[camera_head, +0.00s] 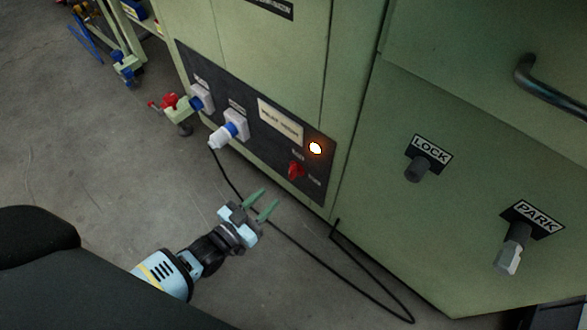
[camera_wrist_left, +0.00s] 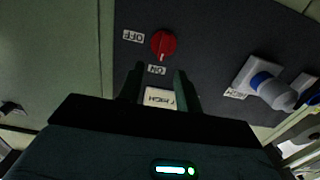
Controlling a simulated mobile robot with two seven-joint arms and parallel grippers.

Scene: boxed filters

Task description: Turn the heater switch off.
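The heater switch is a red rotary knob (camera_head: 296,171) on the dark panel (camera_head: 248,149) of the green cabinet, below a glowing lamp (camera_head: 316,148). In the left wrist view the knob (camera_wrist_left: 163,44) sits between an upside-down OFF label (camera_wrist_left: 133,36) and an ON label (camera_wrist_left: 156,70). My right gripper is not in view.
Blue-and-white plugs (camera_head: 232,130) stick out of the panel on the left. A black cable (camera_head: 295,245) runs along the floor. A LOCK knob (camera_head: 417,169), a PARK knob (camera_head: 512,248) and a dark handle (camera_head: 550,88) stand out on the right.

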